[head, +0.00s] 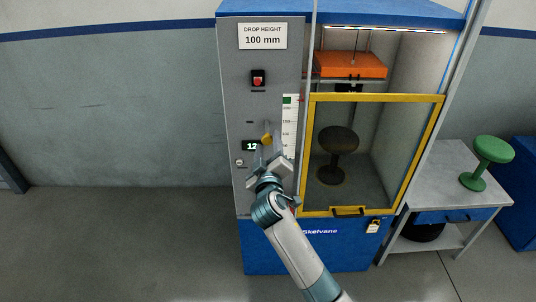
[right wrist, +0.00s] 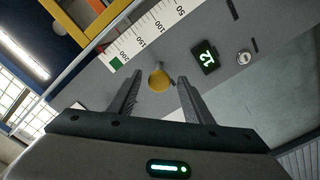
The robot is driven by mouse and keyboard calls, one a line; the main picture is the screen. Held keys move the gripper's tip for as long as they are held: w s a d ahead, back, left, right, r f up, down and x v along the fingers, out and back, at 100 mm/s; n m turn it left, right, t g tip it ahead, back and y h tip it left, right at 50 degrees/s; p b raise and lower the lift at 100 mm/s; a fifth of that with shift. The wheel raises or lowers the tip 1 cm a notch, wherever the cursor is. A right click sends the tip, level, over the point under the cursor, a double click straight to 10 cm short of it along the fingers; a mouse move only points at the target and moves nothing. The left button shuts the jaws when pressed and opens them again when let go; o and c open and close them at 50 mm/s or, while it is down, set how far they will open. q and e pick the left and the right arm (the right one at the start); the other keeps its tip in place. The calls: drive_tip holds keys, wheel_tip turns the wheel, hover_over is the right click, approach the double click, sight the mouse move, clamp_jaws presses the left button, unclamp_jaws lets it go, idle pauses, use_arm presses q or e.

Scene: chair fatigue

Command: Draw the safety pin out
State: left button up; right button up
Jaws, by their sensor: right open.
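A round yellow knob (head: 267,139), which looks like the head of the safety pin, sticks out of the grey front panel (head: 236,112) of the test machine. It also shows in the right wrist view (right wrist: 157,80), between the fingertips in the picture. My right gripper (head: 269,153) is open and empty, reaching up to the panel just below the knob in the head view. One finger lies on each side of the knob in the right wrist view; I cannot tell how deep they reach. My left gripper is out of view.
A green display (right wrist: 205,57), a key lock (right wrist: 243,58) and a scale (head: 290,125) are close to the knob. A yellow-framed door (head: 375,98) covers a chamber with a dark stool (head: 337,141). A side table (head: 450,162) bears a green stool (head: 490,151).

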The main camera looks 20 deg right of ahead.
drive_tip(key=shift+s+a, duration=0.1)
drive_tip(key=shift+s, duration=0.35)
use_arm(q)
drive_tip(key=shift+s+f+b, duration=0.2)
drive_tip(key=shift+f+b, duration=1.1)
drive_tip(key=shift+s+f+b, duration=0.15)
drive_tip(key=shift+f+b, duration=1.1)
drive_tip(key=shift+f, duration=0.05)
use_arm(e)
drive_tip(key=v, duration=1.6)
drive_tip(key=shift+s, duration=0.2)
drive_tip(key=shift+a, duration=0.15)
